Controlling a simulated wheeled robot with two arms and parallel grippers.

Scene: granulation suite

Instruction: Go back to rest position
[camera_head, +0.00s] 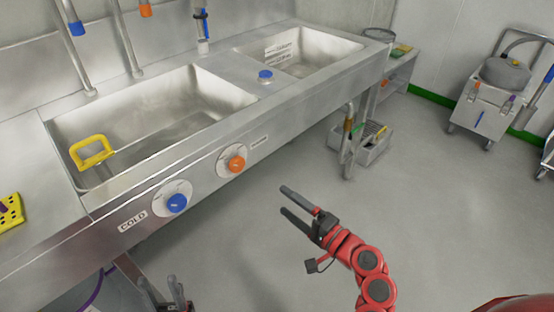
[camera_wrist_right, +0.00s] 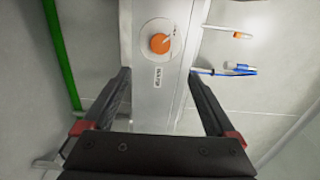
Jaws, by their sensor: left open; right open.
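My right gripper (camera_head: 297,204) reaches in on a red arm over the grey floor, to the right of the sink unit's front. Its two dark fingers are apart with nothing between them. In the right wrist view the open gripper (camera_wrist_right: 159,75) faces a metal panel with an orange knob, and no contact shows. My left gripper (camera_head: 164,291) shows only in part at the bottom edge, below the sink front. Its fingers are apart and I see nothing held; the rest of it is cut off.
The steel sink unit (camera_head: 215,90) fills the left, with a blue knob (camera_head: 176,203) and an orange knob (camera_head: 236,164) on its front. A yellow handle (camera_head: 92,151) hangs in the left basin. A cart (camera_head: 484,112) stands back right.

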